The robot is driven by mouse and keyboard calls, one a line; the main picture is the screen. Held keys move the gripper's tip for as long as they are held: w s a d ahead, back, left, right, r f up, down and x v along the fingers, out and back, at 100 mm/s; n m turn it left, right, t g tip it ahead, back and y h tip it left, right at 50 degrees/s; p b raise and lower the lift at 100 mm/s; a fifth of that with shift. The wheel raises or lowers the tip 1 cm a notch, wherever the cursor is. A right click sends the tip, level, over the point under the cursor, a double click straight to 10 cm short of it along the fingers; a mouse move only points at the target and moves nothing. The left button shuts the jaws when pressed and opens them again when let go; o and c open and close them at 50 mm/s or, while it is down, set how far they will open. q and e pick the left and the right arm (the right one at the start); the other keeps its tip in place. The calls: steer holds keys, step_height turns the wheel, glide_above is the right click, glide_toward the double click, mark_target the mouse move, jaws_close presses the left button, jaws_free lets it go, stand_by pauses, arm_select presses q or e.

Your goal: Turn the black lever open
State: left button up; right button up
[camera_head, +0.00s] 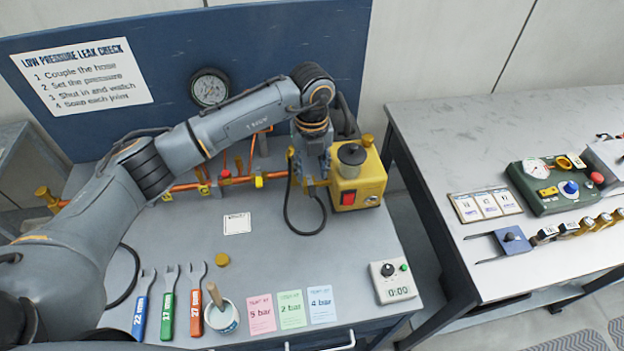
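A copper pipe (228,181) with brass fittings and small valves runs along the back of the grey bench. My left arm reaches over the bench from the left, and my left gripper (309,186) points down at the pipe's right end, just left of a yellow box (359,186). Its fingers are small and partly covered by its own body, so I cannot tell whether they are open or shut. I cannot make out a black lever; the spot under the gripper is hidden. My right gripper is not in view.
The yellow box has a dark round cap and a red switch. A blue back panel (240,45) with a gauge (209,88) rises behind. Wrenches (168,300), a pot (221,316), coloured cards (291,309) and a timer (392,281) lie in front. A second table (450,130) stands right.

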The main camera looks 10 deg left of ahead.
mark_target(312, 190)
arm_select(q)
steer(key=f, duration=0.2)
steer(key=f+p, duration=0.1)
steer(key=f, duration=0.1)
steer(key=shift+w+f, duration=0.2)
steer(key=shift+f, duration=1.05)
steer(key=shift+c, duration=0.2)
jaws_close()
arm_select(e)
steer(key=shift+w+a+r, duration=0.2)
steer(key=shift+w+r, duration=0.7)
